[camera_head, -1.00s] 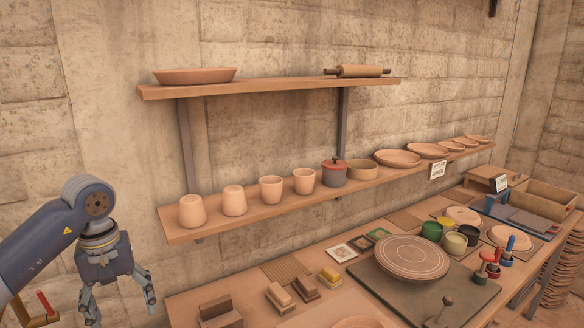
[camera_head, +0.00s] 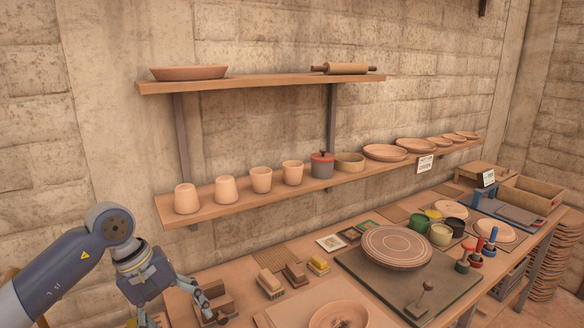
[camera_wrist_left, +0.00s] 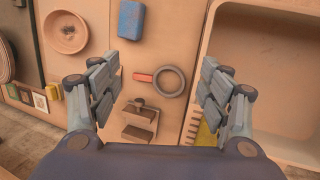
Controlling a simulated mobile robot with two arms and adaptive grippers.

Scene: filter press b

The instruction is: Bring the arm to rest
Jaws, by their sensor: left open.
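My left gripper (camera_head: 178,312) is in the lower left of the head view, over the near left end of the workbench. It is open and holds nothing. In the left wrist view my left gripper (camera_wrist_left: 160,95) shows its two fingers spread apart. Between and beyond them on the bench lie a dark ring (camera_wrist_left: 170,81), a small red piece (camera_wrist_left: 142,77) and a brown stepped block (camera_wrist_left: 139,122). My right gripper is in neither view.
The workbench carries a round banded turntable (camera_head: 397,246), a terracotta bowl (camera_head: 338,316), several small blocks and paint pots (camera_head: 440,233). A lower shelf (camera_head: 240,203) holds cups and plates.

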